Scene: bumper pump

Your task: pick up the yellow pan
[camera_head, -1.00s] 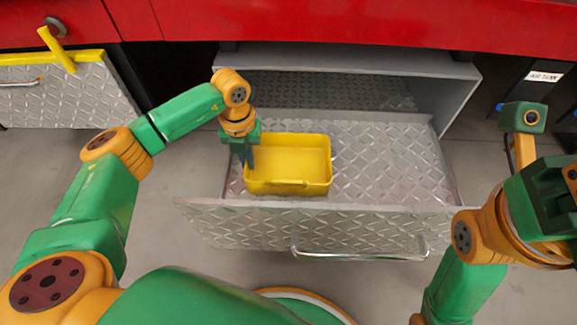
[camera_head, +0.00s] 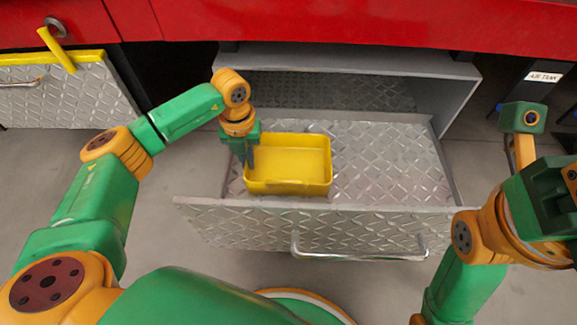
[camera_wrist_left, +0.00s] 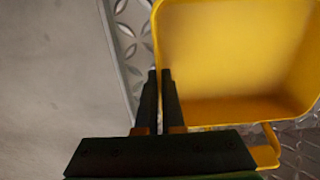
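The yellow pan (camera_head: 290,158) is a rectangular open box in the left part of the pulled-out drawer. It looks empty. My left gripper (camera_head: 248,158) is at the pan's left side, pointing down. In the left wrist view, the two dark fingers (camera_wrist_left: 160,75) are close together at the pan's left wall, one on the outer side and one over the inside of the pan (camera_wrist_left: 235,60). They look shut on that wall. My right arm (camera_head: 490,235) is folded at the right, away from the pan, and its fingers cannot be made out.
The drawer (camera_head: 385,165) has a diamond-plate floor, a raised front panel and a metal handle (camera_head: 360,256). A red bench (camera_head: 330,22) overhangs the back. The drawer floor right of the pan is clear. Another drawer (camera_head: 65,95) with a yellow edge is at the far left.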

